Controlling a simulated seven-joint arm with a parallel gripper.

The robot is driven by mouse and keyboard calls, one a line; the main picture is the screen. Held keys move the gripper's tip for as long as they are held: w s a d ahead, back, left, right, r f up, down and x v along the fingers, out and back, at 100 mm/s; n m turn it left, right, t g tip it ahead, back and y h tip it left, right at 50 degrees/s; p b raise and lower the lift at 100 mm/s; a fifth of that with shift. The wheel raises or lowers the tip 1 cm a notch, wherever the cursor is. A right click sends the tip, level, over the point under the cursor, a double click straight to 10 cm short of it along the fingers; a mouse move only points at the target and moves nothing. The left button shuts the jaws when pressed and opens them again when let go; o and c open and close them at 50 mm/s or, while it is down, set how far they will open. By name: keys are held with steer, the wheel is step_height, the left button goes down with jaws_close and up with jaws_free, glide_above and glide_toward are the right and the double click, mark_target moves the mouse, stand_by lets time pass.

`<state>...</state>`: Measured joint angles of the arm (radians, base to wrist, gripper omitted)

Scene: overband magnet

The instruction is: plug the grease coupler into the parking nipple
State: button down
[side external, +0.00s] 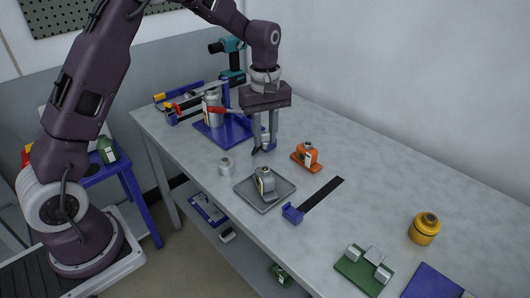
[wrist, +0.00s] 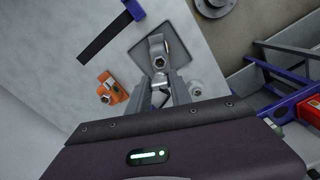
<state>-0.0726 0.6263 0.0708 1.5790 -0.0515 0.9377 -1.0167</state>
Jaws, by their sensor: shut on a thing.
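My gripper (side external: 264,148) points down above the table, behind the grey tray, with its fingers close together. In the wrist view its fingertips (wrist: 162,84) are shut on a small metallic piece (wrist: 160,98), probably the grease coupler; the fingers hide much of it. A grey block with a fitting (side external: 265,184) sits on the grey tray (side external: 246,197); it also shows in the wrist view (wrist: 158,48). An orange block with a fitting (side external: 307,155) stands to the right of my gripper, apart from it. I cannot tell which fitting is the parking nipple.
A small silver cylinder (side external: 227,167) stands left of the tray. A blue stand (side external: 225,135) with a silver canister (side external: 212,108) is behind it. A blue block (side external: 292,213) with a black strip, a yellow canister (side external: 424,229) and a green fixture (side external: 364,270) lie to the right.

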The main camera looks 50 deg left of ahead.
steer(key=s+a+f+n, duration=0.1)
steer(key=a+n, duration=0.1)
steer(key=a, duration=0.5)
steer(key=s+a+f+n, duration=0.2)
steer(key=a, duration=0.5)
steer(key=shift+a+f+n, duration=0.25)
steer(key=shift+f+n, duration=0.05)
steer(key=shift+f, duration=2.95)
steer(key=shift+f, duration=1.25)
steer(key=c, duration=1.1)
jaws_free()
steer(key=shift+r, duration=0.1)
